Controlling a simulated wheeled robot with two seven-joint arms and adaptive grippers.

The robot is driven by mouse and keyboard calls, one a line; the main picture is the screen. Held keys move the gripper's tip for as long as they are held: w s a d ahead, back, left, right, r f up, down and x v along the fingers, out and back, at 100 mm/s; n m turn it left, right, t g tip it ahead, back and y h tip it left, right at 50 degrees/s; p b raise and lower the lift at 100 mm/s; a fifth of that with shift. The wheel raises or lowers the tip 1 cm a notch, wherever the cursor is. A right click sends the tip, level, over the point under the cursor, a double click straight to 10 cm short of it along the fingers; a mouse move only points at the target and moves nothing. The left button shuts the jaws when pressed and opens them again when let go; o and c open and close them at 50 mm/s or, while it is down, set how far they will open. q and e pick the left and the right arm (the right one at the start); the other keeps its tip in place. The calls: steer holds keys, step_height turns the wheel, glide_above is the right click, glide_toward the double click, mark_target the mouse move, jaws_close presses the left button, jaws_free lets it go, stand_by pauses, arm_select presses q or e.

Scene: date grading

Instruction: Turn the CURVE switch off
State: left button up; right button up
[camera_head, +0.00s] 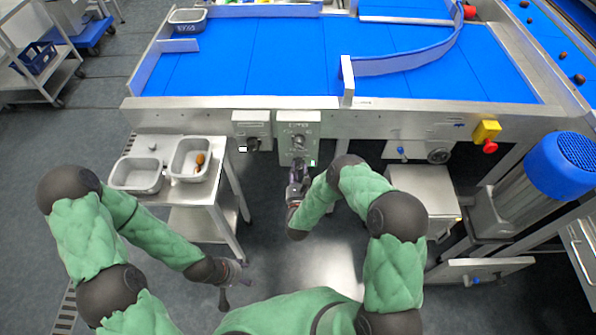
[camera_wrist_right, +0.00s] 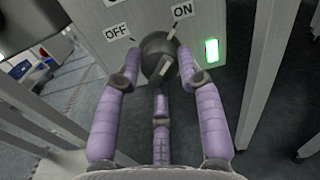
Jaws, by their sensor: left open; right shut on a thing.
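The CURVE switch box (camera_head: 286,130) hangs on the front rail of the belt table, its lettering too small to read surely. In the right wrist view its dark round knob (camera_wrist_right: 158,57) sits between an OFF label (camera_wrist_right: 117,31) on the left and an ON label (camera_wrist_right: 182,10) on the right. The knob's pale bar tilts toward ON. A green lamp (camera_wrist_right: 212,50) is lit beside it. My right gripper (camera_wrist_right: 156,72) is shut on the knob, its purple fingers on both sides. My left gripper (camera_head: 229,286) is open and empty, low beside the side table.
A second switch box (camera_head: 252,128) is close on the left. A steel side table (camera_head: 214,190) holds two grey trays (camera_head: 137,187), one with brown dates. A yellow-and-red stop button (camera_head: 487,133) and a blue motor (camera_head: 565,165) are to the right. The blue belt (camera_head: 270,55) lies behind.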

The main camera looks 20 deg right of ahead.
steer(key=shift+s+d+f+n, duration=0.1)
steer(key=shift+s+f+n, duration=0.05)
steer(key=shift+f+n, duration=0.15)
steer(key=n+b, duration=0.1)
steer(key=n, duration=0.2)
steer(key=shift+n, duration=0.4)
steer(key=shift+d+r+n+b, duration=0.1)
steer(key=shift+n+b, duration=0.4)
steer(key=shift+n, duration=2.7)
steer(key=shift+d+r+n+b, duration=0.1)
steer(key=shift+n+b, duration=0.35)
steer(key=shift+n, duration=2.75)
